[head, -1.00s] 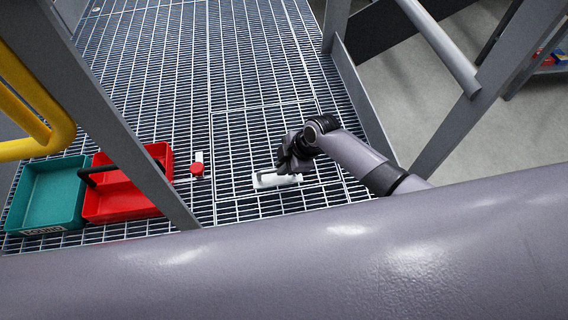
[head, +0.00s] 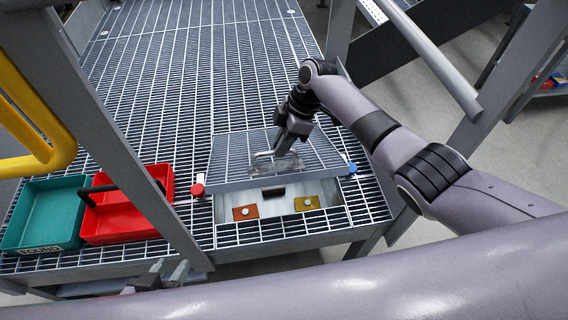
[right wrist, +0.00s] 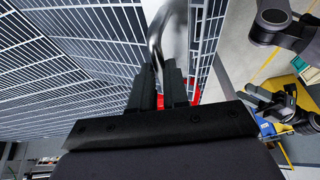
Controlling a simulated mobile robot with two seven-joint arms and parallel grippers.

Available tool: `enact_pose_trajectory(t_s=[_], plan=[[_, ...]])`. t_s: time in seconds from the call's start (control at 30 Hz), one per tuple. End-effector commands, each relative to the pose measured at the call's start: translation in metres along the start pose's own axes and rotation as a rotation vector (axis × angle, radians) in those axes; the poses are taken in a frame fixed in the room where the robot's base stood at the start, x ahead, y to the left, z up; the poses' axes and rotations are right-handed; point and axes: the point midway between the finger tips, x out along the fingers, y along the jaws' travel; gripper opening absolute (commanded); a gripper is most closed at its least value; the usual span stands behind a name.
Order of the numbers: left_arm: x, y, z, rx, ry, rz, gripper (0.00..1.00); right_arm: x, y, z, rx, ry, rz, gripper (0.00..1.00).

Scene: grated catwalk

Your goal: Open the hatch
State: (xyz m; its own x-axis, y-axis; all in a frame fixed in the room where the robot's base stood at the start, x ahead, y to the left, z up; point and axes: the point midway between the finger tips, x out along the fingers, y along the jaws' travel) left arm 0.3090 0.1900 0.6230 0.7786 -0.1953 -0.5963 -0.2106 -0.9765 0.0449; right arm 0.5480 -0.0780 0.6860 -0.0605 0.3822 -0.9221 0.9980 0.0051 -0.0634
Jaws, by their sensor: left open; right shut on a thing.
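The hatch (head: 235,150) is a grated panel in the catwalk floor in the head view. It is tilted up, its near edge raised and its far edge down. A shallow opening shows beneath it. My right gripper (head: 272,152) is shut on the hatch's bent metal handle (head: 262,158). The right wrist view shows the handle (right wrist: 172,30) between my right gripper's fingers (right wrist: 172,80). My left gripper (head: 165,275) is open and empty at the near edge of the catwalk, low in the head view, partly hidden by my own body.
The opening holds an orange plate (head: 245,213) and a yellow plate (head: 307,203). A red knob (head: 197,190) and a blue knob (head: 352,168) flank it. A green bin (head: 40,220) and a red tray (head: 115,222) stand left. Grey posts and a yellow rail (head: 40,160) border the catwalk.

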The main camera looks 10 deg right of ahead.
Motion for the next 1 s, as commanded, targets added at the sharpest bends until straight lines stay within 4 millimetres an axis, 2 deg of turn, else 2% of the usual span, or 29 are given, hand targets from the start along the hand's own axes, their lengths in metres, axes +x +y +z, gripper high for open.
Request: enact_pose_trajectory(t_s=[0.03, 0.33, 0.97, 1.0], plan=[[0.004, 0.0, 0.005, -0.001, 0.002, 0.001, 0.4, -0.005, 0.011, -0.002, -0.003, 0.002, 0.029, 0.0], [0.015, 0.0, 0.02, 0.0, 0.0, 0.002, 0.4, -0.025, 0.03, -0.008, -0.003, -0.003, 0.028, 0.0], [0.018, -0.002, 0.024, 0.008, 0.0, 0.003, 0.4, -0.029, 0.034, -0.008, 0.002, -0.007, 0.019, 0.0], [0.018, -0.002, 0.024, 0.008, 0.0, 0.003, 0.4, -0.029, 0.034, -0.008, 0.002, -0.008, 0.018, 0.24]])
